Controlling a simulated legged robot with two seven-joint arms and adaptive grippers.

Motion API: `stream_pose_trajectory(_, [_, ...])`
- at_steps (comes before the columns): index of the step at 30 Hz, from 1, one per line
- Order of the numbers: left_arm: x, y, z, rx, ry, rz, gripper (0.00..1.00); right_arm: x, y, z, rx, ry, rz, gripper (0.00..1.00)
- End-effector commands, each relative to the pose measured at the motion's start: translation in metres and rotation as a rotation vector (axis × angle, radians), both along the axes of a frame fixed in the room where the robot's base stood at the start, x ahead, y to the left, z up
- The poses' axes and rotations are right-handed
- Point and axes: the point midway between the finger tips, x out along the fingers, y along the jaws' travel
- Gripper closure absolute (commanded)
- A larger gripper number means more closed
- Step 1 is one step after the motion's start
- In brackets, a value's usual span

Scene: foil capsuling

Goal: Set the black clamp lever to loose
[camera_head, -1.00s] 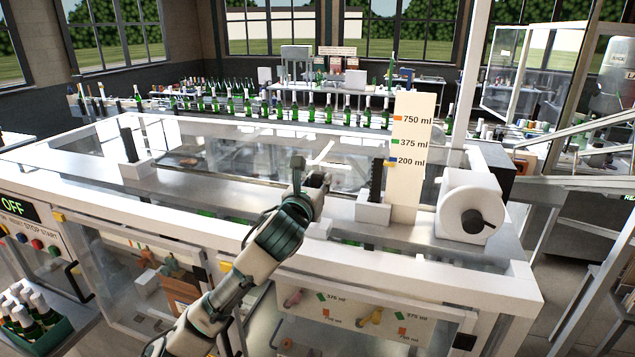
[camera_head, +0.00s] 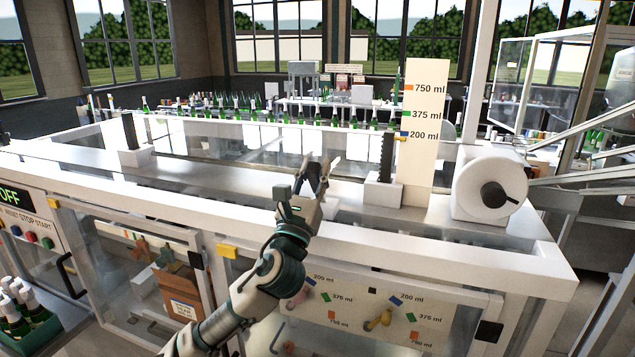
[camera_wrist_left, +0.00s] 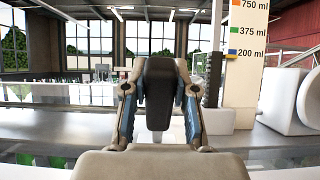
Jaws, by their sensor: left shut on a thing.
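A black, rounded lever piece (camera_wrist_left: 160,82), which looks like the clamp lever, stands upright between the two fingers of my left gripper (camera_wrist_left: 160,100) in the left wrist view. The fingers close on it from both sides. In the head view my left gripper (camera_head: 318,178) is over the front part of the machine top, left of the size scale, with the dark lever (camera_head: 314,180) partly hidden between its fingers. The lever's base is hidden by the gripper, so I cannot read its setting. My right gripper is not in view.
A tall cream scale (camera_head: 428,150) marked 750, 375 and 200 ml stands right of the gripper. A black toothed post (camera_head: 387,160) is beside it, and a white roll (camera_head: 480,185) farther right. Another black post (camera_head: 130,130) stands left. The front frame rail (camera_head: 430,245) runs below.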

Motion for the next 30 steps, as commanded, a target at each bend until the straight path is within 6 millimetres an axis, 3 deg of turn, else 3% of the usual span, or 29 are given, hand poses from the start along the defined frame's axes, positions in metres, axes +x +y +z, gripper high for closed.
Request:
stream_pose_trajectory(1, [0.0008,-0.0015,-0.0087,-0.002,-0.004,-0.001,1.00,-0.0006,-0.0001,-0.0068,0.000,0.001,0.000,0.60])
stream_pose_trajectory(17, [-0.0014,-0.0004,-0.0062,-0.013,-0.035,-0.002,1.00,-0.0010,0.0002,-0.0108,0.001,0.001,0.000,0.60])
stream_pose_trajectory(18, [-0.0014,-0.0003,-0.0061,-0.013,-0.035,-0.002,0.70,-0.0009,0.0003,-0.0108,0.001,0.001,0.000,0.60])
stream_pose_trajectory(21, [-0.0017,-0.0001,-0.0054,-0.013,-0.036,-0.002,0.46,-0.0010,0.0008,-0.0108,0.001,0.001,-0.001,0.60])
stream_pose_trajectory(30, [-0.0037,0.0010,-0.0038,-0.013,-0.040,0.000,0.46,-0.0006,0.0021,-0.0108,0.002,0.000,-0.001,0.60])
